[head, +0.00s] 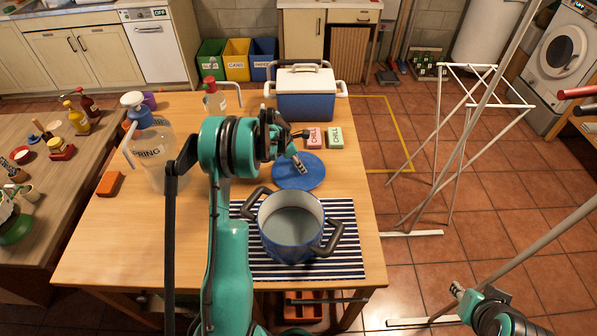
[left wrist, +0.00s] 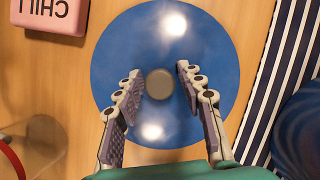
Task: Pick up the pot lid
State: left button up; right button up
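The blue pot lid (head: 306,177) lies on the wooden table behind the pot. In the left wrist view the lid (left wrist: 205,45) fills the middle, with a round grey-brown knob (left wrist: 160,84) at its centre. My left gripper (head: 300,165) is above the lid. In the left wrist view its fingers (left wrist: 158,88) are open, one on each side of the knob, with gaps beside it. Its height above the knob is hard to tell. The blue pot (head: 290,243) stands open on a striped mat (head: 345,262). My right gripper (head: 462,292) is low at the right, partly seen.
Pink and green CHILL packs (head: 314,138) lie behind the lid, and a blue cooler (head: 305,102) stands further back. A large clear bottle (head: 158,150) and an orange block (head: 109,184) are at the left. Right of the table is a white drying rack (head: 440,140).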

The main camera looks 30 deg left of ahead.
pick_arm(q)
grip_shut()
